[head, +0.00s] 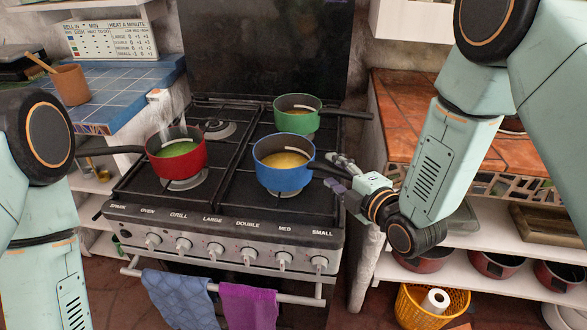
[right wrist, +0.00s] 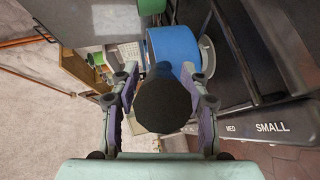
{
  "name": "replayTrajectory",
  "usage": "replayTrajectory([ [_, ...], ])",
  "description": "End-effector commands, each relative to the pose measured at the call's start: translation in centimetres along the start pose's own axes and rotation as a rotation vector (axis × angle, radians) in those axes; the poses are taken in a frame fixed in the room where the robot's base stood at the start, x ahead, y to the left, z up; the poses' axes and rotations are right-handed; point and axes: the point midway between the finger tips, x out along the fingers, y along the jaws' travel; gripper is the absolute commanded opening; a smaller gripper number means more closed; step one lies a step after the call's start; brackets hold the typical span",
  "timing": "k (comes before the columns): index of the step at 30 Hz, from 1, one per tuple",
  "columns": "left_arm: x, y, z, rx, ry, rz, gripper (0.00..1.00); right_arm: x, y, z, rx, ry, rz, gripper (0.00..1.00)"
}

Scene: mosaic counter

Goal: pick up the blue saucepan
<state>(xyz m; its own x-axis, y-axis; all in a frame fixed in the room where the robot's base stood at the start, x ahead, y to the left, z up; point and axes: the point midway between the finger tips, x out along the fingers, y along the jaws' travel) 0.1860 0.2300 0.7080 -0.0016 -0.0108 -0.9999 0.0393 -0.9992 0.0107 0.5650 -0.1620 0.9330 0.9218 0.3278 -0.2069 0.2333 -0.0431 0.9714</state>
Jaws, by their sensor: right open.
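The blue saucepan (head: 283,176) stands upright on the front right burner of the stove, with yellow liquid inside. Its dark handle points right, towards my right gripper (head: 339,174). In the right wrist view the saucepan's blue side (right wrist: 172,48) shows beyond my right gripper (right wrist: 160,82). The dark round handle end (right wrist: 163,106) lies between the two spread fingers, with gaps on both sides. The gripper is open and not closed on the handle. My left gripper is out of view; only part of the left arm shows.
A green saucepan (head: 297,122) stands behind the blue one, and a red saucepan (head: 176,160) steams to its left. The stove front has a row of knobs (head: 215,250) and a rail with towels (head: 178,298). A tiled counter (head: 400,110) is at the right.

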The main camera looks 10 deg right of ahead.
Motion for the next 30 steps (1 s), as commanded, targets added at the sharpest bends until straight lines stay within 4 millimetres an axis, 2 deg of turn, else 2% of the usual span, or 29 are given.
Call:
replayTrajectory([
  [5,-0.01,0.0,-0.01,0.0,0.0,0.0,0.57,0.01,0.02,0.21,0.001,-0.001,0.0,0.46],
  [21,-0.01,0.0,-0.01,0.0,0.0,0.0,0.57,-0.01,0.01,0.15,0.0,0.0,0.0,0.0],
  [30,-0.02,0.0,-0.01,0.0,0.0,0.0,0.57,-0.01,0.04,0.19,0.001,-0.001,0.0,0.0],
])
